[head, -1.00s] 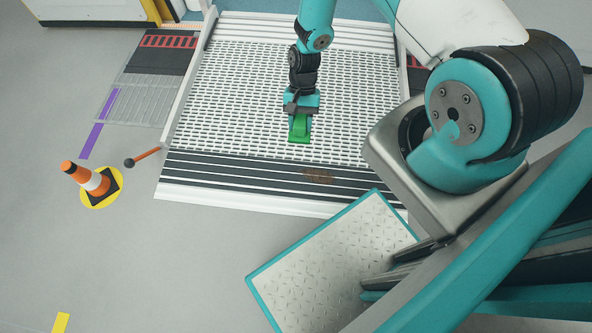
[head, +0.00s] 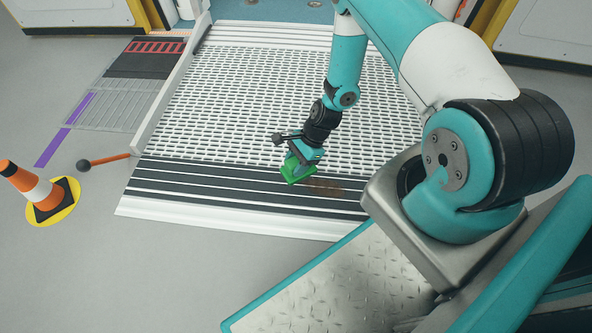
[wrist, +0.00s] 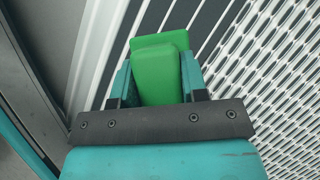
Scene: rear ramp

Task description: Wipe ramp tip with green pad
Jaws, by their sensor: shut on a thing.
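The green pad (head: 297,170) is held in my gripper (head: 303,158), low over the black-striped ramp tip (head: 215,184). My gripper is shut on the pad, which also shows between the fingers in the wrist view (wrist: 160,65). A brownish stain (head: 328,187) lies on the stripes just right of the pad. I cannot tell whether the pad touches the ramp surface. The gripper and arm hide part of the ramp (head: 270,100) behind them.
An orange and white cone (head: 32,186) stands on a yellow disc at the left. An orange rod with a black knob (head: 105,160) juts out beside the ramp's left edge. A purple strip (head: 62,132) lies on the floor. The grey floor in front of the ramp is clear.

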